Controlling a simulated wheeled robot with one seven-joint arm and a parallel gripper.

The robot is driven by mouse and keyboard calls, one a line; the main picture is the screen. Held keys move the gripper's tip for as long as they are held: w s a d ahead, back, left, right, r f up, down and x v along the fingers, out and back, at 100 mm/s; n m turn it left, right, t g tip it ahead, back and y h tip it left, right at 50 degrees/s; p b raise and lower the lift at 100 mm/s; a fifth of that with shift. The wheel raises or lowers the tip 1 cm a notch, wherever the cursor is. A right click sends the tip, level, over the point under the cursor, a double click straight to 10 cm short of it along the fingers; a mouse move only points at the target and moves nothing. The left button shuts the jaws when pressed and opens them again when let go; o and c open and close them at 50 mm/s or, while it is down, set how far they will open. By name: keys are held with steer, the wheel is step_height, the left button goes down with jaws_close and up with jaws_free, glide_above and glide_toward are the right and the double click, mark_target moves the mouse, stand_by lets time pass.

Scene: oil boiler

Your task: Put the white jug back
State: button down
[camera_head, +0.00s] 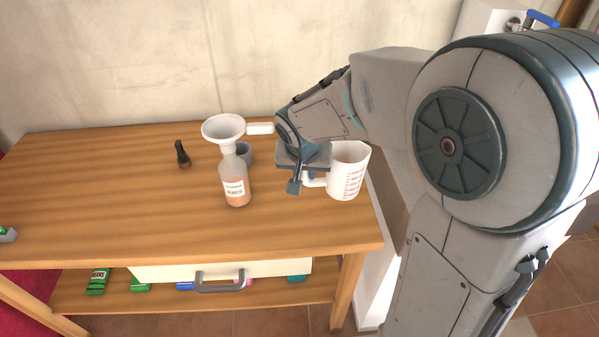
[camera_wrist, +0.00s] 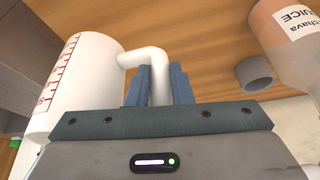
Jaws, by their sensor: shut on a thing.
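The white jug (camera_head: 348,172) with red measuring marks is at the right end of the wooden table, upright. My gripper (camera_head: 301,184) is at the jug's left side, shut on its handle. In the wrist view the jug (camera_wrist: 85,80) is at the left, and its white handle passes between the blue fingers of my gripper (camera_wrist: 160,85). Whether the jug's base touches the table top is hard to tell.
A bottle (camera_head: 236,180) with an orange liquid stands left of my gripper, with a white funnel (camera_head: 223,128) on it. A grey cup (camera_head: 245,153) is behind it. A small dark object (camera_head: 182,155) stands farther left. The table's (camera_head: 90,200) left and front are mostly clear.

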steer(key=shift+w+a+f, duration=0.3)
steer(key=shift+w+f, duration=0.15)
steer(key=shift+w, duration=0.3)
steer(key=shift+f+b, duration=0.35)
steer(key=shift+f, duration=1.7)
steer(key=shift+f, duration=0.15)
steer(key=c, duration=1.3)
jaws_free()
